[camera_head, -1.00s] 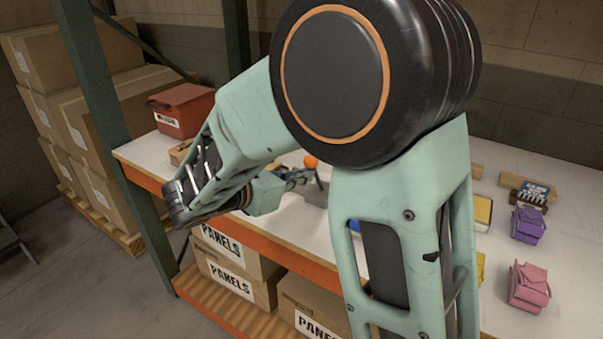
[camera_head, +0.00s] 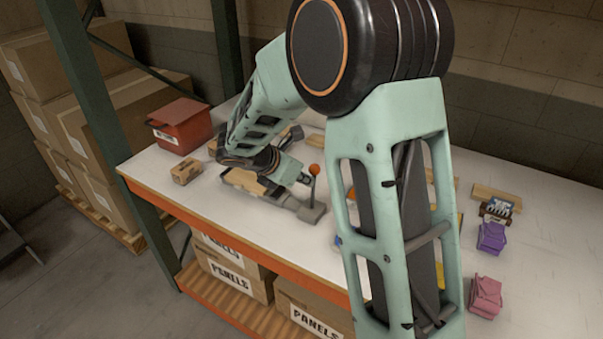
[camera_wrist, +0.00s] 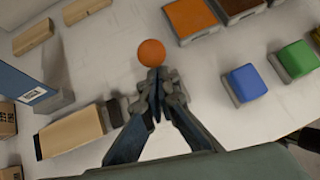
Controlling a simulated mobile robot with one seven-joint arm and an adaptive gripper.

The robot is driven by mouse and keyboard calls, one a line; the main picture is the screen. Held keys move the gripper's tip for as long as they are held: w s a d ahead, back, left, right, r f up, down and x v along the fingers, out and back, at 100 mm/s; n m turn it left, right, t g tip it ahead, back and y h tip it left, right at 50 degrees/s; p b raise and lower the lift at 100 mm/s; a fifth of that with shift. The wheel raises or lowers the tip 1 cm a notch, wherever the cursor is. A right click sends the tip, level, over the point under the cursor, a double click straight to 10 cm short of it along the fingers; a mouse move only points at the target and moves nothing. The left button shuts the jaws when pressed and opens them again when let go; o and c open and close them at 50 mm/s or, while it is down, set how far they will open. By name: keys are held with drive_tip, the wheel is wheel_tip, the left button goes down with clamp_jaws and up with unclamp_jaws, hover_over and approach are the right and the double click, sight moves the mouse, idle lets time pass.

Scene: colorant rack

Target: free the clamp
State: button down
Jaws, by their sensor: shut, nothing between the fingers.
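The clamp shows in the head view as a grey base (camera_head: 311,213) with an upright lever topped by an orange ball knob (camera_head: 314,169). In the wrist view the knob (camera_wrist: 152,53) is just beyond my fingertips. My gripper (camera_wrist: 156,82) is shut and empty, its fingers together. In the head view my gripper (camera_head: 303,180) is just left of the lever; I cannot tell whether it touches it. A wooden block (camera_head: 244,181) lies left of the clamp base, and also shows in the wrist view (camera_wrist: 72,132). My wrist hides part of the clamp.
A red bin (camera_head: 181,125) and a small cardboard box (camera_head: 186,172) stand on the left of the white table. Purple (camera_head: 491,237) and pink (camera_head: 486,296) items are on the right. The wrist view shows blue (camera_wrist: 245,84) and green (camera_wrist: 297,60) blocks right of my fingers.

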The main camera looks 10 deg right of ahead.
drive_tip(key=shift+w+d+p, duration=0.4)
drive_tip(key=shift+w+d, duration=1.35)
drive_tip(key=shift+w, duration=0.2)
drive_tip(key=shift+w+d, duration=0.1)
drive_tip(key=shift+w+d+r, duration=0.15)
drive_tip(key=shift+d, duration=0.1)
drive_tip(key=shift+a+r+p, duration=0.35)
drive_tip(key=shift+a+p, duration=0.05)
drive_tip(key=shift+a, duration=0.05)
approach(315, 165)
drive_tip(key=w, duration=0.2)
drive_tip(key=w+r, duration=0.1)
drive_tip(key=shift+w+d+r, duration=0.15)
drive_tip(key=shift+w+d, duration=0.1)
drive_tip(key=shift+d, duration=0.15)
